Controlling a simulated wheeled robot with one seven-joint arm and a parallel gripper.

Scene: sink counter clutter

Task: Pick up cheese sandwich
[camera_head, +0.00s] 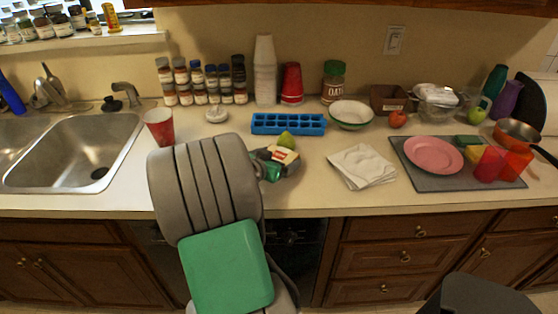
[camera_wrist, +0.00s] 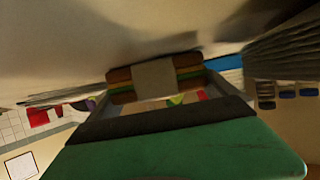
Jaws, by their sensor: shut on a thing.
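The cheese sandwich (camera_head: 283,154) shows in the head view as a small pale and brown piece at my gripper, near the counter's front edge. In the wrist view the sandwich (camera_wrist: 122,87) has brown bread, green and orange layers and a pale band across its middle. My gripper (camera_head: 277,162) is shut on it; the sandwich lies between the fingers in the wrist view (camera_wrist: 155,88). My arm hides part of the counter, and the gripper covers part of the sandwich. I cannot tell whether the sandwich touches the counter.
A green pear (camera_head: 286,139) is just behind the sandwich, in front of a blue ice tray (camera_head: 289,124). White napkins (camera_head: 362,166) lie to the right, then a grey board (camera_head: 440,184) with a pink plate (camera_head: 433,154). A red cup (camera_head: 159,127) stands left, by the sink (camera_head: 75,150).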

